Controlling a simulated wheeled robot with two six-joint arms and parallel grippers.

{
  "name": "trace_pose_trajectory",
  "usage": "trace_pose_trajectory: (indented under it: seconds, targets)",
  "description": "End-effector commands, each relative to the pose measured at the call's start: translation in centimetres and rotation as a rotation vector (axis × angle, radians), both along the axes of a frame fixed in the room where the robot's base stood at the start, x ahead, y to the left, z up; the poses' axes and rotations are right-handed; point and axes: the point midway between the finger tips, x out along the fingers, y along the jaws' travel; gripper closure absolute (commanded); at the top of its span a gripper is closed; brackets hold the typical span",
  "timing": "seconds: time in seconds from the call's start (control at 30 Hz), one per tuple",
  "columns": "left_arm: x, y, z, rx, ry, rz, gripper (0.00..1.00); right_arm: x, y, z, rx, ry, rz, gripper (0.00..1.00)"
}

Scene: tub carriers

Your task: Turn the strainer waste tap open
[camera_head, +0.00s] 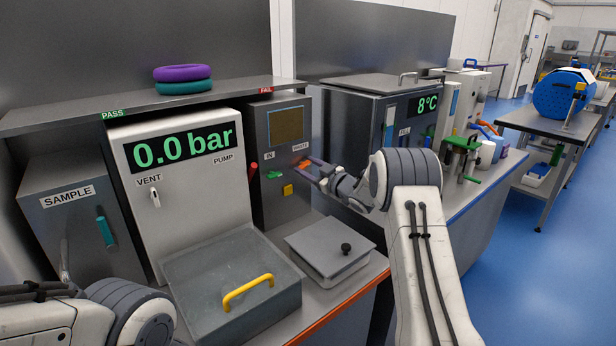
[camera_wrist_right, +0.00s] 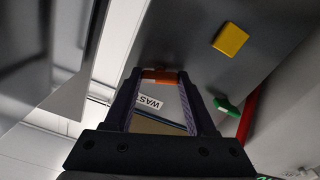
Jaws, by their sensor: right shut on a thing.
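The orange waste tap handle (camera_head: 302,164) is on the front of the grey strainer cabinet (camera_head: 262,135), below the WASTE label. My right gripper (camera_head: 311,170) reaches it from the right and is shut on it. In the right wrist view the orange handle (camera_wrist_right: 160,75) lies crosswise between the fingertips of the right gripper (camera_wrist_right: 159,80), with the WASTE label partly hidden behind a finger. The green IN tap (camera_head: 274,175) is to its left; it also shows in the wrist view (camera_wrist_right: 226,106). Of my left arm, only a part shows at lower left; its jaws are not clear.
A yellow button (camera_head: 287,190) and a red lever (camera_head: 254,169) are close to the taps. A lidded tray (camera_head: 330,245) is below. A grey box with a yellow handle (camera_head: 248,290) stands in front. The 8°C unit (camera_head: 365,120) is to the right.

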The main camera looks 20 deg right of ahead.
Motion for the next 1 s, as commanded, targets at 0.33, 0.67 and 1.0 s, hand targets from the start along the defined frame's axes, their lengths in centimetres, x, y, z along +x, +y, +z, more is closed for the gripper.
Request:
trace_pose_trajectory:
  seconds: [0.33, 0.67, 1.0]
  targets:
    - [0.0, 0.0, -5.0, 0.000, 0.000, 0.000, 0.50, -0.1, 0.1, -0.6, -0.313, -0.116, 0.002, 1.00]
    - [0.0, 0.0, -8.9, 0.000, 0.000, 0.000, 0.50, -0.1, 0.2, -0.6, -0.609, -0.222, 0.002, 1.00]
    - [0.0, 0.0, -12.3, 0.000, 0.000, 0.000, 0.50, -0.1, 0.2, -0.6, -0.892, -0.325, 0.003, 1.00]
